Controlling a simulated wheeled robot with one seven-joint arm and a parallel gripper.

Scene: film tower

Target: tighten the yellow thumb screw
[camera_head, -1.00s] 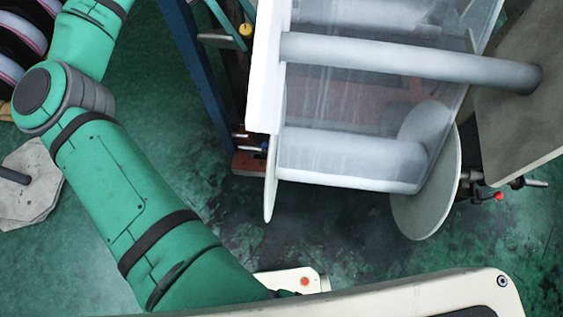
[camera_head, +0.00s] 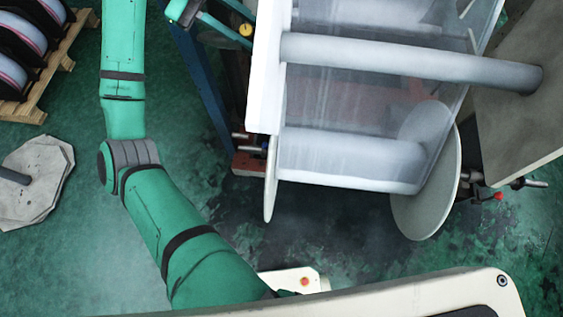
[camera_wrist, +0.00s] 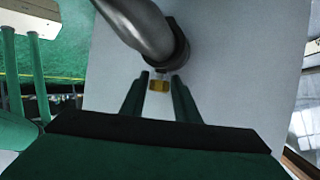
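The yellow thumb screw (camera_head: 246,29) is a small yellow knob at the top of the head view, left of the white film frame. In the wrist view the yellow thumb screw (camera_wrist: 159,85) lies between the tips of my gripper (camera_wrist: 160,77), below a dark collar on a grey rod. The two green fingers are apart, with a narrow gap on each side of the knob; I cannot tell whether they reach around it or stop just short. In the head view my gripper's green parts show at the top edge, left of the knob.
Grey rollers (camera_head: 410,64) with clear film and a round pale disc (camera_head: 425,170) fill the right. A blue post (camera_head: 203,85) stands left of the frame. A pallet with reels (camera_head: 25,50) and an octagonal slab (camera_head: 38,180) are at left. The grey rod (camera_wrist: 140,25) is close above my fingertips.

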